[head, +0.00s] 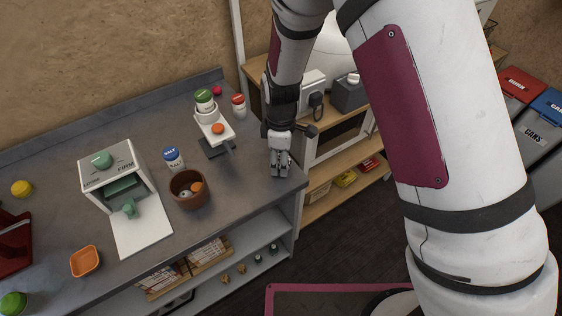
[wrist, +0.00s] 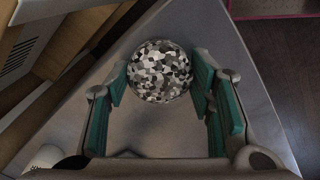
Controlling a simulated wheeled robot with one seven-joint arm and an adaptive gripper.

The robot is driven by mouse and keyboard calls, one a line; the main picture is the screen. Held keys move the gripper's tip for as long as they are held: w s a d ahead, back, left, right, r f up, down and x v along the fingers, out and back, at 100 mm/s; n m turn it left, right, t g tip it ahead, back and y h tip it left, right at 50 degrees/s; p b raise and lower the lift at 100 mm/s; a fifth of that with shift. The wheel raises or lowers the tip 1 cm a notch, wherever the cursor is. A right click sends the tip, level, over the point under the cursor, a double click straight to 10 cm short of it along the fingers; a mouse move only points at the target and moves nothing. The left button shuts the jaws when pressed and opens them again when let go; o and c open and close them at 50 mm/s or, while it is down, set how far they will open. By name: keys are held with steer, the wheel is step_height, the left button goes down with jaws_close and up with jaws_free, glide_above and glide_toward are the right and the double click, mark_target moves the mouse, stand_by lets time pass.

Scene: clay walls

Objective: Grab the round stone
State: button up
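The round stone (wrist: 160,71) is a ball with a black, white and grey speckled pattern. In the wrist view it lies on the grey counter near the counter's corner. My gripper (wrist: 160,92) is open, with its green-padded fingers on either side of the stone. Small gaps seem to show between the pads and the stone; contact cannot be told for sure. In the head view my gripper (head: 281,170) points down at the counter's right end, and it hides the stone there.
Left of my gripper on the counter stand a scale (head: 214,133) with items on it, a brown pot (head: 187,201), a salt shaker (head: 173,159) and a white machine (head: 107,172). A wooden shelf (head: 335,145) stands to the right. The counter's edge is close by.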

steer(key=shift+c, duration=1.4)
steer(key=shift+r, duration=0.15)
